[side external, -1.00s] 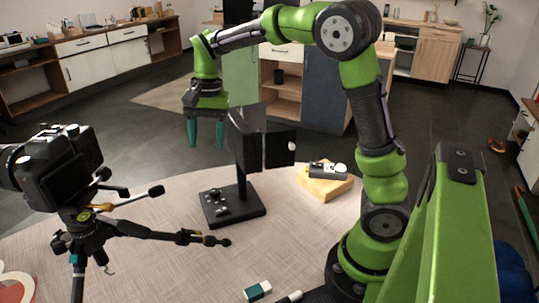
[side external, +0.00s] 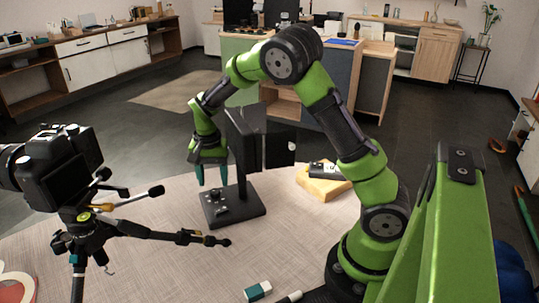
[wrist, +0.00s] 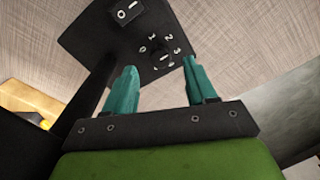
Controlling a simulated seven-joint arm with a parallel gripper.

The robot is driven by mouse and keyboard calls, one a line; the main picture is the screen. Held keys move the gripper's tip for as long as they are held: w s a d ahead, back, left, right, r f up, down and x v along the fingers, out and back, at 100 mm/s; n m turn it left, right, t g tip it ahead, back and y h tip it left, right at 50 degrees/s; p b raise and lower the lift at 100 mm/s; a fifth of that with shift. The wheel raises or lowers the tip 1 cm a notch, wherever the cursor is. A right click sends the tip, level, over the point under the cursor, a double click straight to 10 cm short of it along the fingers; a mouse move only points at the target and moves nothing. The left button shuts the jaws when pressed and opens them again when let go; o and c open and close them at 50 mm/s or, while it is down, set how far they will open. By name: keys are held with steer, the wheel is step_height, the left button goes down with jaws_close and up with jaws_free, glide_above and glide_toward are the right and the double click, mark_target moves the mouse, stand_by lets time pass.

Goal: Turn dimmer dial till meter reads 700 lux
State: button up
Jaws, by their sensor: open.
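The black panel lamp (side external: 246,145) stands on a flat black base (side external: 252,207) on the table. In the wrist view, the dimmer dial (wrist: 160,57) is a small black knob ringed by white numbers. My gripper (side external: 212,182) is open, its two teal fingers pointing down above the base. In the wrist view, the dial appears between and just beyond the fingertips; I see no contact. The light meter (side external: 325,170) lies on a wooden block (side external: 325,189) right of the lamp. Its reading is too small to read.
A 0/1 rocker switch (wrist: 127,11) sits on the base near the dial. The lamp's panel stands close to the right of my gripper. A teal-and-white block (side external: 258,291) lies at the front.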

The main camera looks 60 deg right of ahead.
mark_target(215, 191)
steer(key=shift+f, duration=1.95)
jaws_close()
steer(key=n, duration=0.3)
steer(key=shift+r+n, duration=0.1)
steer(key=shift+n, duration=0.3)
jaws_free()
step_height(215, 191, up, 17)
